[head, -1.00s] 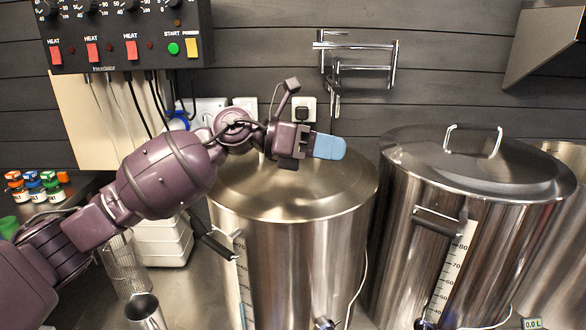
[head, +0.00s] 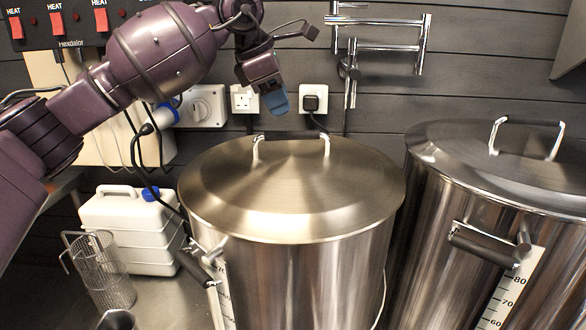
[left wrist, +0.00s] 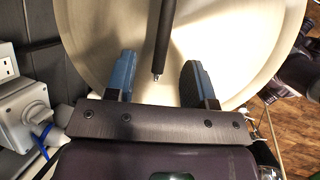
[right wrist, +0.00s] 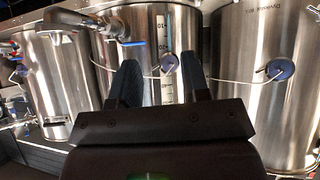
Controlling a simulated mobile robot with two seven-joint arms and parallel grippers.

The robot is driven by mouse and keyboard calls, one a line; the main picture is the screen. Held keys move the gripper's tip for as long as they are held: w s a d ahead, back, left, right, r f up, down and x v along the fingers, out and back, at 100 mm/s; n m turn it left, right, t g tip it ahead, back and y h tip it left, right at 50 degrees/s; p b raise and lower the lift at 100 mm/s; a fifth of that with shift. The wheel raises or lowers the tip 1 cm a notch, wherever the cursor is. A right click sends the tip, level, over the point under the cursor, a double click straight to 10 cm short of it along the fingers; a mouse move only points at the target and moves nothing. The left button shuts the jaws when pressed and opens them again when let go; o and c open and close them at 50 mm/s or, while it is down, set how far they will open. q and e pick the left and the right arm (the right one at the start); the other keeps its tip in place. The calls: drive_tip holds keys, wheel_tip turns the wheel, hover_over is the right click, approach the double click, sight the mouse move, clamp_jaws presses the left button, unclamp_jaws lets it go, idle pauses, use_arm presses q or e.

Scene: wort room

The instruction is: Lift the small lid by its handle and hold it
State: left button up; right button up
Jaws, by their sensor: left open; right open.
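A round brushed-steel lid (head: 235,190) sits on the left steel pot (head: 300,275) in the head view. Its raised handle (head: 290,134) has a dark bar and two bright legs. My left gripper (head: 276,102) is open and points down above the handle, apart from it. In the left wrist view the lid (left wrist: 90,22) fills the back, and the dark handle (left wrist: 165,35) runs lengthwise, its near end between my open left fingers (left wrist: 158,75). My right gripper (right wrist: 160,80) is open and empty in the right wrist view, facing steel pots; the head view does not show it.
A second lidded pot (head: 440,240) stands close on the right. Wall sockets (head: 313,98) and a chrome pipe rack (head: 385,48) are behind. A white canister (head: 130,230) and a mesh basket (head: 102,270) stand at left. The control box (head: 65,22) hangs upper left.

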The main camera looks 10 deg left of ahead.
sight(292, 135)
use_arm(q)
drive_tip(key=x, duration=0.3)
drive_tip(key=shift+w+d+f, duration=0.1)
drive_tip(key=shift+w+f, duration=0.05)
drive_tip(key=shift+f, duration=0.2)
drive_tip(key=shift+s+b+x, duration=0.15)
drive_tip(key=shift+b+x, duration=0.2)
drive_tip(key=shift+x, duration=0.95)
drive_tip(key=shift+s+b+x, duration=0.15)
drive_tip(key=shift+b+x, duration=0.15)
drive_tip(key=shift+x, duration=1.05)
drive_tip(key=shift+s, duration=0.1)
drive_tip(key=shift+f, duration=0.25)
clamp_jaws()
drive_tip(key=shift+r, duration=0.1)
